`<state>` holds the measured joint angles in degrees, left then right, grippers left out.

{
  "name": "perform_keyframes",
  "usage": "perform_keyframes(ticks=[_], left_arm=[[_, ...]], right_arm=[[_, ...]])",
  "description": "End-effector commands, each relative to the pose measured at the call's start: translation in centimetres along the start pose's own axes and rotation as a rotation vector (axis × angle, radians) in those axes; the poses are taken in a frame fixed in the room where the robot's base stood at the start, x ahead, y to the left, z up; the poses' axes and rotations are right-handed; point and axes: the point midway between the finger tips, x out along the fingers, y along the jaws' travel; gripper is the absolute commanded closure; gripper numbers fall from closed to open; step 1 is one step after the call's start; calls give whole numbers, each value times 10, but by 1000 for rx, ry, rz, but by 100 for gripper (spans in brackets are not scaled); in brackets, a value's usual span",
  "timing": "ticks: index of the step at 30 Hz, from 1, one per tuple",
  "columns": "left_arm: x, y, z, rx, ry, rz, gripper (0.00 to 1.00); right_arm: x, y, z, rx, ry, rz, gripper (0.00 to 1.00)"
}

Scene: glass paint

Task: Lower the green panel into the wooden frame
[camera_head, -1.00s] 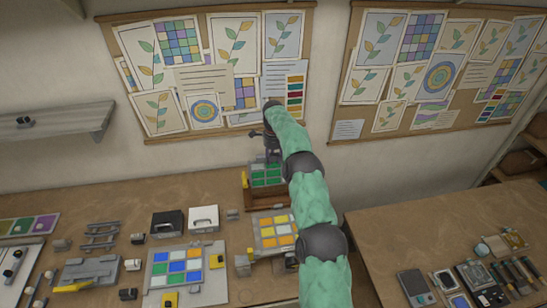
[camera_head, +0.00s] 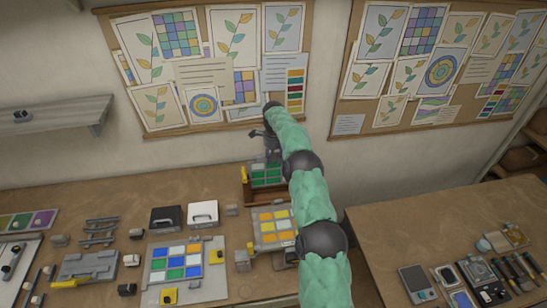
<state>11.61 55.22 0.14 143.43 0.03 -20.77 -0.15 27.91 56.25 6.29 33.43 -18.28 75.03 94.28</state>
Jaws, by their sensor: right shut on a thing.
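The green panel (camera_head: 267,174) is a small upright grid of green squares with a grey edge, near the back of the table. My right gripper (camera_head: 271,156) is shut on its top edge from above; the arm hides part of the fingers. The wooden frame (camera_head: 258,199) is a brown stand directly below the panel. The panel's lower edge is at or just inside the frame; I cannot tell whether it is seated. My arm covers the right end of the frame. My left gripper is not in view.
In front stands a yellow-and-orange panel (camera_head: 276,228) on a grey fixture. A blue, white and orange panel (camera_head: 178,264) lies to its left. Black (camera_head: 165,218) and white (camera_head: 203,213) boxes stand left of the frame. A second table (camera_head: 440,220) is at right.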

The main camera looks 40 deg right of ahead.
Motion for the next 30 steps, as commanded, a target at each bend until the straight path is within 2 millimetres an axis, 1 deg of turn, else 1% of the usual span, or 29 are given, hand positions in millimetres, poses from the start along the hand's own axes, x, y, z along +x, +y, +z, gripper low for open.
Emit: perform_keyframes(ticks=[30], left_arm=[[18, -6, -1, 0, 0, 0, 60]], right_arm=[[32, -1, 0, 1, 0, -4, 100]])
